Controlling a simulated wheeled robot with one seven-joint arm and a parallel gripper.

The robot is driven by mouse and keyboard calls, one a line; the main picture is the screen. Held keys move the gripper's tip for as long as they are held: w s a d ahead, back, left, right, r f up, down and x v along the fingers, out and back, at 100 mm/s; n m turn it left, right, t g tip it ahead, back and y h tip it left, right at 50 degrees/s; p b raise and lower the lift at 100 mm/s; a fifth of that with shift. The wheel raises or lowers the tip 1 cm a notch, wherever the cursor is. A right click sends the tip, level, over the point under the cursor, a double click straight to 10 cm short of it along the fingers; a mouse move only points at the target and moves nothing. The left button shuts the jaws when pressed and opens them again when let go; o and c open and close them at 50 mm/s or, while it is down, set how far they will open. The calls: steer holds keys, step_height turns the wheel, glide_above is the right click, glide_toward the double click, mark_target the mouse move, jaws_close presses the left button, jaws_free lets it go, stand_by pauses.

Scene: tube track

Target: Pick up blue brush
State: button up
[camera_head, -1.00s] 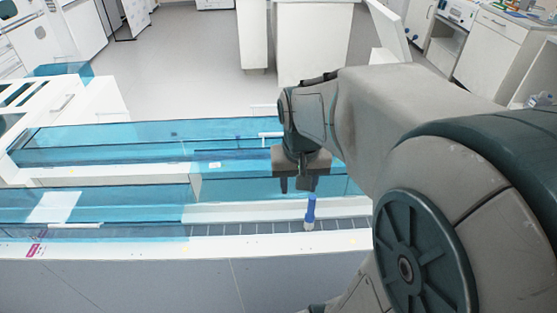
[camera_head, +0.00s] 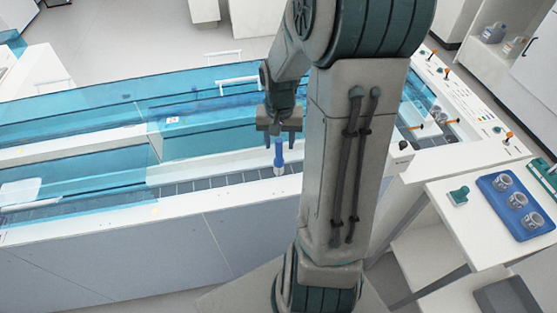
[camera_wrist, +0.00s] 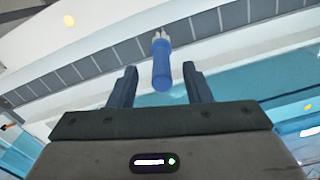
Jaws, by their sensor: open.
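The blue brush (camera_head: 279,154) stands roughly upright on the grey segmented track, with a pale tip at its lower end. My gripper (camera_head: 280,138) is above it in the head view, with the brush's upper part close to the fingertips. In the wrist view the blue brush (camera_wrist: 161,62) shows between and slightly beyond the two open fingers of my gripper (camera_wrist: 160,80). Gaps show on both sides of the brush, and I see no finger touching it.
The track (camera_head: 236,178) runs along the front of a long white bench with blue transparent covers (camera_head: 100,175). A control panel (camera_head: 470,115) is at the right. A blue tray (camera_head: 515,208) with several metal cups and a green block (camera_head: 459,196) sit on a white surface at the right.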

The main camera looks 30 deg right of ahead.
mark_target(279, 161)
steer(key=shift+w+f, duration=0.15)
steer(key=shift+f, duration=2.7)
jaws_close()
